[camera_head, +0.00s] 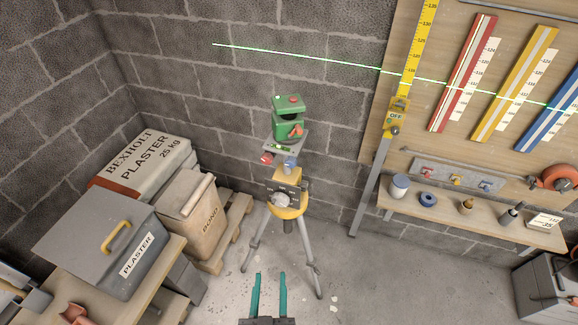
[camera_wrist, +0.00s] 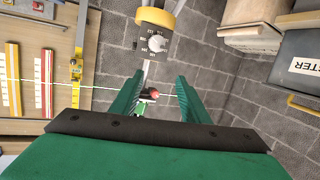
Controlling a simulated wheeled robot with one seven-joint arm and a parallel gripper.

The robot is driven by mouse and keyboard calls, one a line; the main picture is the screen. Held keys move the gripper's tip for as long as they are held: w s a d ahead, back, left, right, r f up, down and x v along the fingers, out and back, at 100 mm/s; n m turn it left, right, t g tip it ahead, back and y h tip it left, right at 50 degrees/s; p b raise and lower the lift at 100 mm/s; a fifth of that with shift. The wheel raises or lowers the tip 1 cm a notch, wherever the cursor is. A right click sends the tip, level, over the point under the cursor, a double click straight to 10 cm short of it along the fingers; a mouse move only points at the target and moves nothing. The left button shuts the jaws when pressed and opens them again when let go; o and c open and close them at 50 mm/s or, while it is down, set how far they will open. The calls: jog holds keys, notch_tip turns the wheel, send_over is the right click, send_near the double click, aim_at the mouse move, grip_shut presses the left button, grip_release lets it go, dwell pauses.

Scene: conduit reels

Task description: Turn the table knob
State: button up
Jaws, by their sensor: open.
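A tripod (camera_head: 309,258) with a yellow head (camera_head: 287,207) stands on the floor by the wall. The head carries a round grey-white knob (camera_head: 280,199) before a dark marked plate; the wrist view shows this knob (camera_wrist: 157,42) beyond my fingertips. Above it is a small grey levelling table (camera_head: 287,143) with a red knob (camera_head: 267,158) and a bluish knob (camera_head: 290,162). A green laser level (camera_head: 288,118) sits on top. My gripper (camera_head: 269,274) is open and empty, apart from the tripod in the head view. A red round part (camera_wrist: 154,93) shows between its fingers (camera_wrist: 158,84).
A grey plaster box (camera_head: 88,262) and sacks on a pallet (camera_head: 236,232) stand at left. At right are a wooden board with coloured rulers (camera_head: 463,75), a shelf (camera_head: 480,222) with small items and a yellow staff (camera_head: 413,50). A green laser line crosses the wall.

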jog(key=w+r+h, duration=0.2)
jog(key=w+r, duration=0.3)
jog(key=w, duration=0.5)
jog(key=m+t+h, duration=0.2)
jog(key=m+h, duration=0.1)
jog(key=h, duration=0.1)
send_near(289, 164)
jog(key=x, duration=0.9)
grip_shut()
